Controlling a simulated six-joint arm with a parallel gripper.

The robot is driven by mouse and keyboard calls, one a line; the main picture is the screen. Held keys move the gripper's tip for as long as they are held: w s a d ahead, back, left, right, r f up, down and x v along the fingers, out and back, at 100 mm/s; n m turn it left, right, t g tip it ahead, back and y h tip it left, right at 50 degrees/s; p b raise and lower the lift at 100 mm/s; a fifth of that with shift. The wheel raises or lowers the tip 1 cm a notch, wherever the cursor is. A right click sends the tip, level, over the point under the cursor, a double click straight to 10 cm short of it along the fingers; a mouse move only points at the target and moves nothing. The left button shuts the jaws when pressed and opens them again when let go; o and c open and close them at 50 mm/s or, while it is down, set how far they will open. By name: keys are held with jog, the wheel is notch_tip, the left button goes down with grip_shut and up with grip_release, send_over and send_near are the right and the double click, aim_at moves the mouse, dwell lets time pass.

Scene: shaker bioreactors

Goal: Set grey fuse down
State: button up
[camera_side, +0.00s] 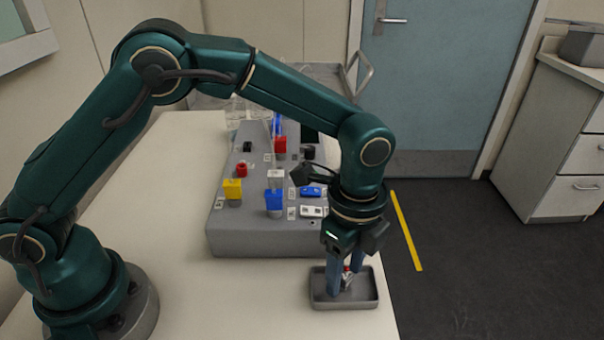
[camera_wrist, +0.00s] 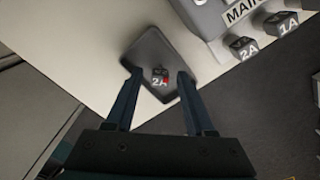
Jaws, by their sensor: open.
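The grey fuse (camera_wrist: 159,78), marked 2A with a red spot, sits in the small grey tray (camera_wrist: 150,48). In the side view the fuse (camera_side: 347,280) shows partly between my fingers, inside the tray (camera_side: 325,303) at the table's front right corner. My gripper (camera_side: 345,285) points down over the tray with its fingers on either side of the fuse. In the wrist view my gripper (camera_wrist: 157,73) is open, with a gap between each finger and the fuse. Whether the fingertips touch the tray floor cannot be told.
A grey panel (camera_side: 235,240) with yellow, red and blue parts stands behind the tray. The table (camera_side: 180,290) is clear to the left.

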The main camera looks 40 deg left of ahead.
aim_at(346, 273)
jog(key=a+r+n+t, duration=0.1)
jog(key=a+r+n, duration=0.25)
jog(key=r, duration=1.15)
jog(key=s+a+f+n+t, duration=0.1)
jog(key=s+a+n+t, duration=0.3)
jog(key=s+a+n, duration=0.8)
jog(key=shift+s+a+f+n+t, duration=0.35)
jog(key=shift+a+n, duration=0.25)
jog(key=shift+n, duration=0.65)
